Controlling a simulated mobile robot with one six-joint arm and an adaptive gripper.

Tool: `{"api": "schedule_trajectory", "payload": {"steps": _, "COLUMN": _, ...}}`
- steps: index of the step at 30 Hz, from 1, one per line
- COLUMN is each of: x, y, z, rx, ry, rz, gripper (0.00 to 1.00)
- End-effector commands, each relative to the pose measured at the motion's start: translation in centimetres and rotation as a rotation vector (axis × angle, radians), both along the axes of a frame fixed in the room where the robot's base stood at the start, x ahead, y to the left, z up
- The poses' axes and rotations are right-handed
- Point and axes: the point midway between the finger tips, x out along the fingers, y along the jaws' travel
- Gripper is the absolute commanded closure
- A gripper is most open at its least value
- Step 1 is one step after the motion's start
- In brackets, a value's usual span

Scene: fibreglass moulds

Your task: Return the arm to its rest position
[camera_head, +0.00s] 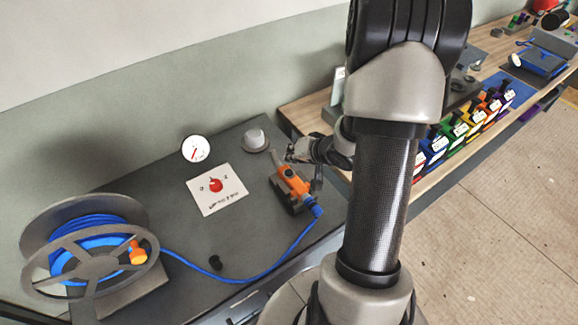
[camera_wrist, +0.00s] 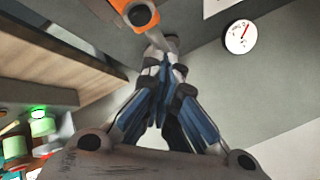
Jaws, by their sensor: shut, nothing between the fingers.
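My arm (camera_head: 385,190) rises up the middle of the head view and bends down towards the dark bench on the left. My gripper (camera_head: 293,152) is over the right part of that bench, just behind the orange tool. In the wrist view my gripper (camera_wrist: 162,62) has its fingers together, with nothing between them. The orange tool (camera_head: 292,182) lies in a dark holder with a blue hose at its front end. It also shows at the top of the wrist view (camera_wrist: 128,14), close to the fingertips. I cannot tell whether they touch.
A hose reel (camera_head: 92,262) with blue hose stands at the left. Coloured bins (camera_head: 460,130) line the wooden bench at right. The floor (camera_head: 500,220) at right is clear.

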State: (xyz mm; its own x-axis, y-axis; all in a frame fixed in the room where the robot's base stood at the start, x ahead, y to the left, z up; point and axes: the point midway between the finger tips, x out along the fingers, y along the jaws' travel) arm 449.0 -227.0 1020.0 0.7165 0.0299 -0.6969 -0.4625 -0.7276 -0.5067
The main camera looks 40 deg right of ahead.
Motion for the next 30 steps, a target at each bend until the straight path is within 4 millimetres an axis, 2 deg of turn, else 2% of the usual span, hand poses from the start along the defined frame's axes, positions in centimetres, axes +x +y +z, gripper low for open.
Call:
{"api": "schedule_trajectory", "payload": {"steps": 1, "x": 0.0, "y": 0.0, "z": 0.9, "rx": 0.001, "ry": 0.000, "rz": -0.001, "gripper": 1.00}}
{"api": "schedule_trajectory", "payload": {"steps": 6, "x": 0.0, "y": 0.0, "z": 2.1, "rx": 0.000, "ry": -0.001, "rz": -0.001, "gripper": 1.00}}
{"api": "schedule_trajectory", "payload": {"steps": 25, "x": 0.1, "y": 0.0, "z": 2.3, "rx": -0.010, "ry": 0.001, "rz": 0.002, "gripper": 1.00}}
{"api": "schedule_trajectory", "payload": {"steps": 28, "x": 0.4, "y": -0.1, "z": 3.4, "rx": -0.068, "ry": 0.013, "rz": 0.008, "gripper": 1.00}}
{"api": "schedule_trajectory", "payload": {"steps": 30, "x": 0.6, "y": -0.1, "z": 4.9, "rx": -0.141, "ry": 0.032, "rz": 0.017, "gripper": 1.00}}
